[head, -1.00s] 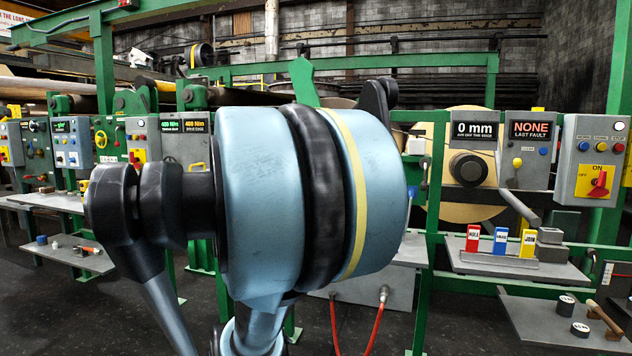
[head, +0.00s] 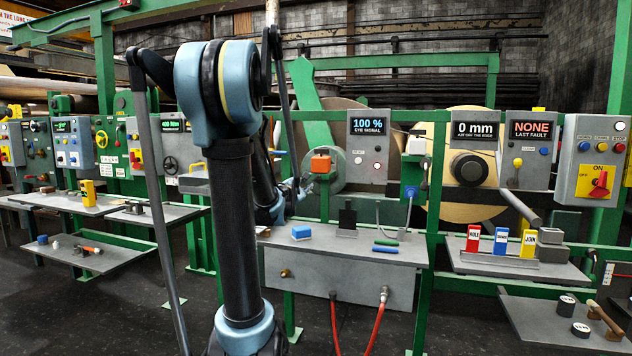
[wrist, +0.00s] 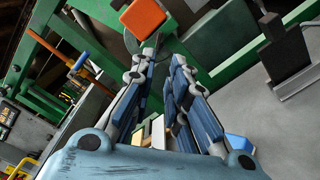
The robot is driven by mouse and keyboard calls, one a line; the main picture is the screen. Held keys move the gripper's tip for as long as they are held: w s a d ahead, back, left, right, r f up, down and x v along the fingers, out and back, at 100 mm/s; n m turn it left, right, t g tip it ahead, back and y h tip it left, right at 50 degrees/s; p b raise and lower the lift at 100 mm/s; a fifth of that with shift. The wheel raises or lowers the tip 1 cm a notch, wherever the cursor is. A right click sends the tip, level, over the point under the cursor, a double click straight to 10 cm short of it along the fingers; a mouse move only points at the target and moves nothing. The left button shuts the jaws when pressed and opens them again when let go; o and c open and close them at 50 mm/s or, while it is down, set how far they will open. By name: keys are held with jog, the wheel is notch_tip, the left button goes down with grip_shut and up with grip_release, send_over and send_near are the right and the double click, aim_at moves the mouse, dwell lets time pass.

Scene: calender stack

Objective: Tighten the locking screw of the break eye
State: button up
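The orange box (head: 321,163), which I take to be the break eye, is mounted on the green frame left of the EYE SIGNAL display (head: 368,135). It also shows at the top of the wrist view (wrist: 143,16). I cannot make out its locking screw for certain. My gripper (head: 303,187) is just below and left of the orange box, partly hidden behind my arm. In the wrist view my gripper (wrist: 167,50) has its two blue fingers apart, pointing up towards the box, with nothing held between the tips.
A grey table (head: 340,252) below holds a blue block (head: 301,232), a dark upright plate on a stand (head: 347,218), and green and blue rods (head: 384,245). A blue box (head: 409,192) with a cable hangs on the right post. Red hoses (head: 377,322) hang in front.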

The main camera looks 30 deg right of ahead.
jog(key=x, duration=1.7)
jog(key=shift+w+d, duration=0.1)
jog(key=shift+w, duration=0.1)
jog(key=shift+c, duration=0.6)
grip_shut()
